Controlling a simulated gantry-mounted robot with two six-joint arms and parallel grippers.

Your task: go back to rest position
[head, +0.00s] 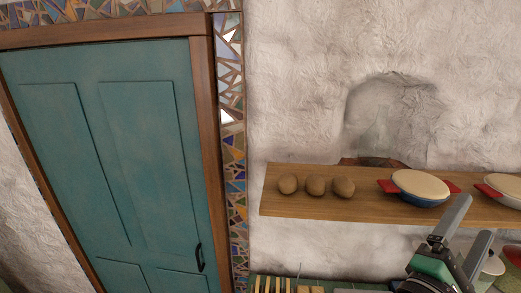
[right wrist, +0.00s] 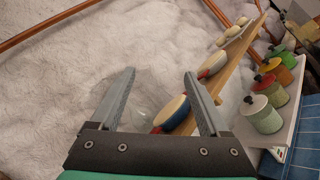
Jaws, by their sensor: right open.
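My right gripper (head: 474,220) is at the lower right of the head view, with its two grey fingers spread apart and pointing up. It shows in front of the wooden shelf, below a lidded pot. In the right wrist view the right gripper (right wrist: 159,76) is open and nothing is between its fingers, with the white wall behind. My left gripper is in neither view.
A teal door (head: 110,160) stands left. Several colored canisters (right wrist: 268,95) stand on a white ledge (right wrist: 285,130).

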